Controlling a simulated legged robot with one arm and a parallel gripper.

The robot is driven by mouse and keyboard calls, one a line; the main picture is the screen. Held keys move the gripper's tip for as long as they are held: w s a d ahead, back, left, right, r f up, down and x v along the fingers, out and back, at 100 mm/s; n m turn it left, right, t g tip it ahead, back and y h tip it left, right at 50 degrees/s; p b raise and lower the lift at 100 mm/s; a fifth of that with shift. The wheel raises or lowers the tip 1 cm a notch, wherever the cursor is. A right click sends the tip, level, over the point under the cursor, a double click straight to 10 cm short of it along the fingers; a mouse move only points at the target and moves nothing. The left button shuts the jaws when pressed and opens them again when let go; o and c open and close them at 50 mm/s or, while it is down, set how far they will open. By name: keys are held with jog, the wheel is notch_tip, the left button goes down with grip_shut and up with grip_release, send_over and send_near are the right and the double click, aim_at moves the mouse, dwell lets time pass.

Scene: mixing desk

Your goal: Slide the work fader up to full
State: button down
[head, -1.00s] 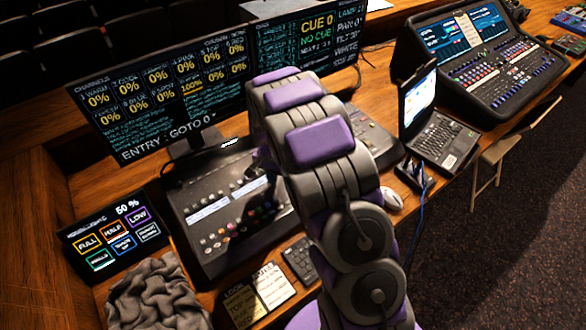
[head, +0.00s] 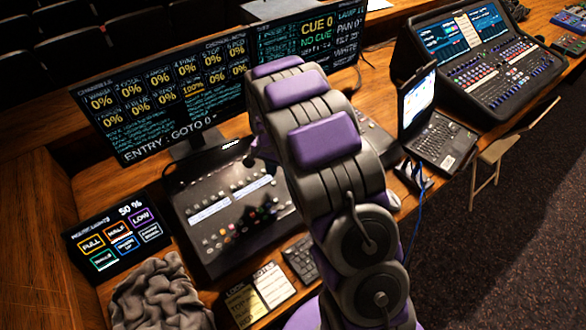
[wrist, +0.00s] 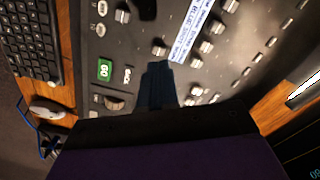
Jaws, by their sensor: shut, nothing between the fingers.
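The lighting console (head: 205,240) is a dark sloped desk with rows of small faders and buttons, left of my arm in the head view. In the wrist view its panel (wrist: 135,45) fills the upper middle, with pale fader caps (wrist: 205,47) on both sides of a white label strip (wrist: 192,30). I cannot tell which cap is the work fader; its label is not readable. My gripper (wrist: 158,68) is shut and empty, its dark fingertips over the panel near the strip's lower end. Whether it touches a cap is unclear. A green GO button (wrist: 104,70) lies to its left.
A wide monitor (head: 165,85) behind the console shows channel levels, mostly 0% with one at 100%. A house lights touch panel (head: 115,235) and crumpled grey cloth (head: 160,295) are at left. A keyboard (wrist: 30,38), mouse (wrist: 47,113) and laptop (head: 440,140) are nearby.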

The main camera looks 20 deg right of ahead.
jog(key=shift+r, duration=0.1)
notch_tip(320, 180, up, 5)
jog(key=shift+f+p, duration=0.1)
jog(key=shift+p, duration=0.8)
jog(key=shift+s, duration=0.1)
jog(key=s+r, duration=0.2)
jog(key=s, duration=0.9)
jog(key=shift+s+d, duration=0.2)
jog(key=shift+s, duration=0.2)
